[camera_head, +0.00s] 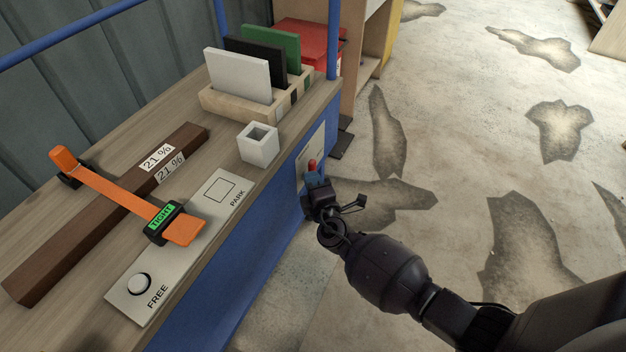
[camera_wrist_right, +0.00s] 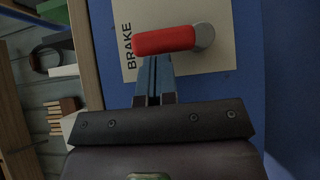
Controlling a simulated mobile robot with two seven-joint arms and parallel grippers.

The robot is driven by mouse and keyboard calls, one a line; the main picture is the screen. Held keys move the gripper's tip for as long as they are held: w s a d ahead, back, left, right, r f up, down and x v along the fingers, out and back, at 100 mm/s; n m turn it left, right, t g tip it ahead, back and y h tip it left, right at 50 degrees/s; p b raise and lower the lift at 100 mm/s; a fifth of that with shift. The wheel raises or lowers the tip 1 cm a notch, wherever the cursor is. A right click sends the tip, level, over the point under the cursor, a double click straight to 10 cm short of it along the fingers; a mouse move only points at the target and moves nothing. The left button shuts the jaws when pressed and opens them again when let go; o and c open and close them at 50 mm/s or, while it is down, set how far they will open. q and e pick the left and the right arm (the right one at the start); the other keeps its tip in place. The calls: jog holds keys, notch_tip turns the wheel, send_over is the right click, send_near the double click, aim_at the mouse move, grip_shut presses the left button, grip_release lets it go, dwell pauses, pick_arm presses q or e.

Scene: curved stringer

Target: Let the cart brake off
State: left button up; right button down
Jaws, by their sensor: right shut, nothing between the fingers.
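The brake lever has a red handle (camera_head: 312,165) and stands on a pale panel (camera_head: 304,155) on the cart's blue side. In the right wrist view the red handle (camera_wrist_right: 165,41) reaches from a grey round pivot (camera_wrist_right: 204,36) towards the word BRAKE; by that lettering it points up. My right gripper (camera_head: 313,179) is at the lever. Its blue fingertips (camera_wrist_right: 154,78) are shut with nothing between them and lie right at the handle's edge; I cannot tell whether they touch it. My left gripper is out of view.
On the cart top are a dark brown bar (camera_head: 105,210), an orange strap (camera_head: 115,190) with a TIGHT buckle, a FREE/PARK plate (camera_head: 190,240) with a white round piece (camera_head: 139,284), a white square cup (camera_head: 258,144) and a rack of panels (camera_head: 255,100). The floor at right is open.

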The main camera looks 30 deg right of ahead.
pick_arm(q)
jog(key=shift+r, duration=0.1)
pick_arm(e)
jog(key=shift+w+r+p, duration=0.1)
jog(key=shift+p, duration=0.3)
jog(key=shift+w+d+r+m+g+p, duration=0.1)
jog(key=shift+m+g+p, duration=0.2)
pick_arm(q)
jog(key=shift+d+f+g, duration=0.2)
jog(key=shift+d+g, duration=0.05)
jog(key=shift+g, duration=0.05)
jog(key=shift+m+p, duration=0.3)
pick_arm(e)
jog(key=shift+d+f, duration=0.1)
jog(key=shift+f, duration=0.1)
